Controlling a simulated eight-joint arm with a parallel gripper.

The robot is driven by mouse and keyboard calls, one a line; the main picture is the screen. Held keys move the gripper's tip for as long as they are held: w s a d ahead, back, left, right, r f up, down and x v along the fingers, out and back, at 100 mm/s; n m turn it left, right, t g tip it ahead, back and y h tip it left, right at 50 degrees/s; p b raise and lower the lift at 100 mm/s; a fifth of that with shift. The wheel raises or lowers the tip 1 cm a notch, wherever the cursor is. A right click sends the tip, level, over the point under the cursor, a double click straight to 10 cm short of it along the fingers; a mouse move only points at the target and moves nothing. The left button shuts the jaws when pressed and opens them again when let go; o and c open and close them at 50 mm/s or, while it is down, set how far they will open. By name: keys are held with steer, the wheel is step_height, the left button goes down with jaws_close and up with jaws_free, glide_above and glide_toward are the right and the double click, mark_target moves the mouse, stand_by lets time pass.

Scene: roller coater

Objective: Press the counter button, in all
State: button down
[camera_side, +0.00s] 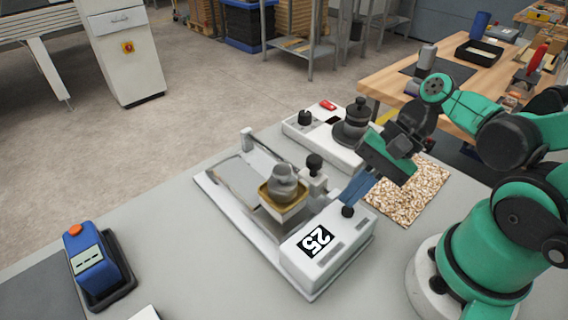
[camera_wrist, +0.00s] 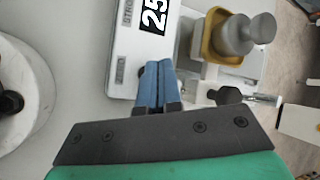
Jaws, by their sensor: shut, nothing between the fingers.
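The counter (camera_side: 92,268) is a blue box with a pale display panel, at the lower left of the side view. Its orange button (camera_side: 75,230) is on its top end. The marks on the display are too small to read. My gripper (camera_side: 349,197) is shut and empty, its blue fingers pointing down by the white end block of the coater, far to the right of the counter. In the wrist view the shut fingers (camera_wrist: 158,64) lie side by side over the edge of that block. The counter is not in the wrist view.
The roller coater (camera_side: 302,268), marked 25, stands between my gripper and the counter, with a grey weight (camera_side: 283,183) on a yellow tray. A second white device (camera_side: 322,140) with knobs stands behind. A speckled board (camera_side: 420,190) lies right. Bare table lies left of the coater.

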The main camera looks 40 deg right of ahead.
mark_target(351, 209)
steer(key=shift+f, duration=0.4)
steer(key=shift+s+f, duration=0.1)
steer(key=shift+f, duration=0.45)
stand_by(0.5)
steer(key=shift+r, duration=0.1)
steer(key=shift+s+a+r, duration=0.1)
steer(key=shift+s+r, duration=0.1)
steer(key=shift+r, duration=0.5)
steer(key=shift+w+r, duration=0.1)
steer(key=shift+r, duration=2.5)
